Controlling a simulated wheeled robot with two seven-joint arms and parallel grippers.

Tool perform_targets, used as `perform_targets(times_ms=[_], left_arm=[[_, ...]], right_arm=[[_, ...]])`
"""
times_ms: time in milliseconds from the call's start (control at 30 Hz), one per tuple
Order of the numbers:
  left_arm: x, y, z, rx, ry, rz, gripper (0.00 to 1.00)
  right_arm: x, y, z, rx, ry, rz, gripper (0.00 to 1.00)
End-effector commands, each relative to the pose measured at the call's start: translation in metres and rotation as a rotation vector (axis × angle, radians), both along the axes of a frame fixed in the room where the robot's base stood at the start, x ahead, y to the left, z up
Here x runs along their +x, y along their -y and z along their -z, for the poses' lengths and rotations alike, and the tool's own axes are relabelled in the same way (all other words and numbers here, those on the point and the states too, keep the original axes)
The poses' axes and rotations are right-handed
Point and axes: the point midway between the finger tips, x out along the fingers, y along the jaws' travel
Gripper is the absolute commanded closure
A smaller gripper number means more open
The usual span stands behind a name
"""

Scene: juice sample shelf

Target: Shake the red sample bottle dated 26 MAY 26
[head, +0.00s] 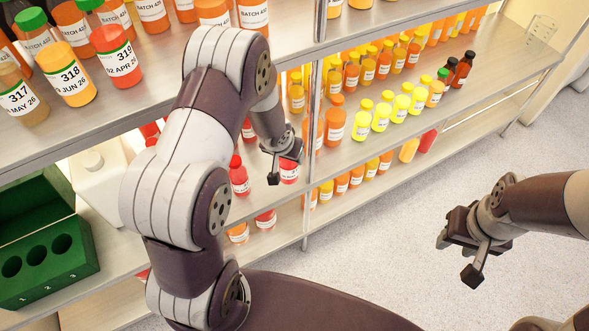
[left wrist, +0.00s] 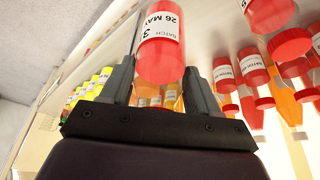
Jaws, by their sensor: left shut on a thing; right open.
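A red sample bottle (left wrist: 160,60) is between the fingers of my left gripper (left wrist: 158,85) in the left wrist view. Its white label reads "26 MAY" and "BATCH 3", with the rest cut off. In the head view my left gripper (head: 285,163) is shut on this bottle at the middle shelf; part of the bottle (head: 289,174) shows behind the fingers. My right gripper (head: 458,256) is open and empty over the floor at the right, away from the shelf.
Other red bottles stand close by, one (head: 239,180) left of the held bottle and several (left wrist: 290,45) at right in the left wrist view. A green rack (head: 50,270) with holes and a white jug (head: 98,178) sit left. A metal post (head: 315,110) stands right. The floor (head: 370,240) is clear.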

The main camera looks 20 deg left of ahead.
Motion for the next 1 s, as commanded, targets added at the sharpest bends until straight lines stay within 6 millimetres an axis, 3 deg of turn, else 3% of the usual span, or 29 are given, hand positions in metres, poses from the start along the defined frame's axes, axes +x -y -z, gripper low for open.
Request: perform_targets(times_ms=[100, 167, 333, 433, 633, 733, 900, 1000], left_arm=[[-0.018, 0.027, -0.004, 0.000, 0.015, 0.006, 1.00], [-0.019, 0.027, -0.002, 0.000, 0.009, 0.002, 1.00], [0.014, -0.017, 0.001, -0.001, 0.000, -0.004, 1.00], [0.024, -0.028, 0.000, -0.001, 0.002, 0.000, 1.00], [-0.011, 0.018, -0.004, 0.000, 0.015, 0.008, 1.00], [-0.020, 0.028, -0.003, 0.000, 0.011, 0.003, 1.00], [0.012, -0.015, 0.002, -0.001, -0.001, -0.004, 1.00], [0.024, -0.028, 0.001, -0.001, 0.001, 0.000, 1.00]], right_arm=[[0.000, 0.000, 0.000, 0.000, 0.000, 0.000, 0.57], [0.000, 0.000, 0.000, 0.000, 0.000, 0.000, 0.57], [0.000, 0.000, 0.000, 0.000, 0.000, 0.000, 0.57], [0.000, 0.000, 0.000, 0.000, 0.000, 0.000, 0.57], [0.000, 0.000, 0.000, 0.000, 0.000, 0.000, 0.57], [0.000, 0.000, 0.000, 0.000, 0.000, 0.000, 0.57], [0.000, 0.000, 0.000, 0.000, 0.000, 0.000, 0.57], [0.000, 0.000, 0.000, 0.000, 0.000, 0.000, 0.57]])
